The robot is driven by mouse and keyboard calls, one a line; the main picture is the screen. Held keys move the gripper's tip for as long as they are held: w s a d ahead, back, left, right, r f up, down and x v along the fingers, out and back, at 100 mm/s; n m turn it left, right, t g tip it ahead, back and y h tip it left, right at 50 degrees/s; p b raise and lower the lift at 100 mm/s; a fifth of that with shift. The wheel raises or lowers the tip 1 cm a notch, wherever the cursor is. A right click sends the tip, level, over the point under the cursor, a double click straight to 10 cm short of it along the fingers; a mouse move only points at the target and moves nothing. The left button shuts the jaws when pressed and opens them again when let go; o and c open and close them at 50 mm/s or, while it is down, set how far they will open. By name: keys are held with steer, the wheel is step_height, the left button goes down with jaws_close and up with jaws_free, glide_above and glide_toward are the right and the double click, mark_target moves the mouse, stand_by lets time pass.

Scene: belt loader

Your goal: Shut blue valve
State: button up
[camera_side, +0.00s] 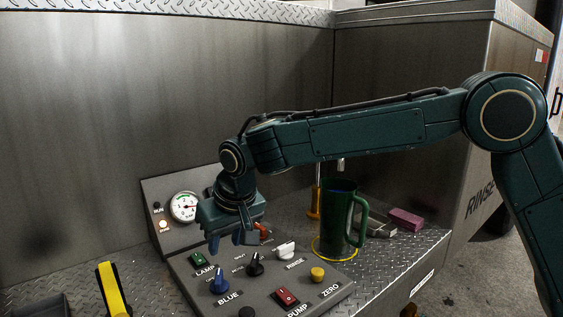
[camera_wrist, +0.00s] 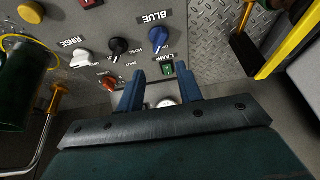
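The blue valve is a blue knob (camera_side: 220,284) near the front left of the grey control panel (camera_side: 190,284), beside the BLUE label. Its ridge points roughly up in the side view. The knob shows in the wrist view (camera_wrist: 158,37) at upper centre, beyond my fingertips. My gripper (camera_side: 232,240) is above the rear of the panel, farther back than the blue knob and apart from it. In the wrist view its two blue fingers (camera_wrist: 160,84) are spread, with nothing held between them.
The panel also carries a black knob (camera_side: 255,265), white RINSE knob (camera_side: 286,250), red PUMP switch (camera_side: 287,297), green LAMP switch (camera_side: 198,259) and yellow button (camera_side: 318,274). A pressure gauge (camera_side: 185,207) stands behind. A green mug (camera_side: 337,220) is right; a yellow-black handle (camera_side: 110,290) is front left.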

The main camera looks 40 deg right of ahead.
steer(key=s+d+r, duration=0.4)
steer(key=s+d, duration=0.2)
steer(key=d, duration=0.1)
steer(key=s+d+r, duration=0.4)
steer(key=s+d, duration=0.2)
steer(key=d, duration=0.1)
steer(key=shift+d+r, duration=0.3)
steer(key=shift+r, duration=0.1)
steer(key=shift+w, duration=0.1)
steer(key=w+a+f+m+h, duration=0.1)
steer(key=w+a+f+m, duration=0.2)
steer(key=w+a, duration=0.3)
steer(key=w+a+f+m+h, duration=0.1)
steer(key=w+a+f+m, duration=0.2)
steer(key=a, duration=0.9)
steer(key=w+f, duration=0.2)
steer(key=w, duration=0.1)
steer(key=shift+w+m+g, duration=0.2)
steer(key=shift+m+g, duration=0.1)
steer(key=shift+g, duration=0.1)
steer(key=shift+d+f, duration=0.1)
